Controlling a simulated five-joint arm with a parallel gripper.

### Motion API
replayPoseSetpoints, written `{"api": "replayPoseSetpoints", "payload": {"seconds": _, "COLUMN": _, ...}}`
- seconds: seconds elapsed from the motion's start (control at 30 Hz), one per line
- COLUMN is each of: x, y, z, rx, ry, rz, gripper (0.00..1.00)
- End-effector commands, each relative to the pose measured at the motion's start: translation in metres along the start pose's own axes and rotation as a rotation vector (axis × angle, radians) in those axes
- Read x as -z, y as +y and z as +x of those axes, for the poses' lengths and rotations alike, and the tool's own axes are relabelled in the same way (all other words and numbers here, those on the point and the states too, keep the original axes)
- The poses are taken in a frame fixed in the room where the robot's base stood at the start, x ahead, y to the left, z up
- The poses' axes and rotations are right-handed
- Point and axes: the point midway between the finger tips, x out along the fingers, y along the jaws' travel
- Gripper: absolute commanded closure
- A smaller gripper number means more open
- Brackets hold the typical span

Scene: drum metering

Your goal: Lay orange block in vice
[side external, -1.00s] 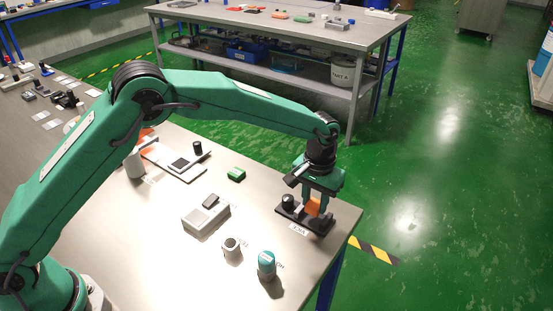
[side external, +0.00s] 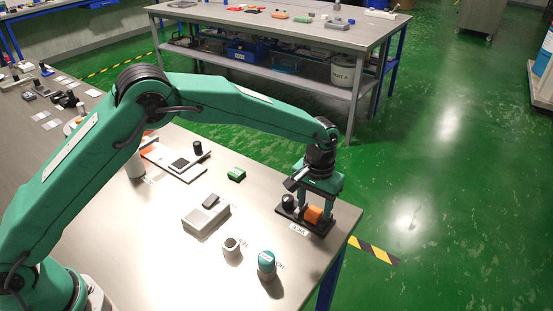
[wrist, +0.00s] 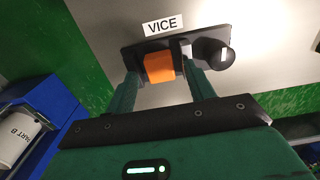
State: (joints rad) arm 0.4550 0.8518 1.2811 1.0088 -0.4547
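The orange block (side external: 313,214) sits in the black vice (side external: 291,213) near the right end of the bench. The wrist view shows the orange block (wrist: 162,67) resting on the dark vice base (wrist: 137,55), beside a grey jaw, with the round black knob (wrist: 211,53) to its right. My gripper (side external: 317,204) is over the vice, pointing down. The underside of the block is hidden.
A white VICE label (wrist: 164,25) lies beside the vice. On the bench are a green block (side external: 236,174), a grey box (side external: 206,214), a small grey cylinder (side external: 231,248) and a teal-capped cylinder (side external: 266,265). The bench edge is close to the vice.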

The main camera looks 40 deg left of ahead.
Motion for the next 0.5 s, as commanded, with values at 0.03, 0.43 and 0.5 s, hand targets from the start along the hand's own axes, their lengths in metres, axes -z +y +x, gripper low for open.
{"api": "replayPoseSetpoints", "payload": {"seconds": 0.03, "x": 0.000, "y": 0.000, "z": 0.000, "rx": 0.000, "ry": 0.000, "rz": 0.000, "gripper": 0.46}}
{"api": "replayPoseSetpoints", "payload": {"seconds": 0.43, "x": 0.001, "y": 0.000, "z": -0.016, "rx": -0.002, "ry": 0.003, "rz": 0.000, "gripper": 0.46}}
{"api": "replayPoseSetpoints", "payload": {"seconds": 0.5, "x": 0.001, "y": 0.000, "z": -0.024, "rx": -0.001, "ry": 0.003, "rz": 0.000, "gripper": 0.46}}
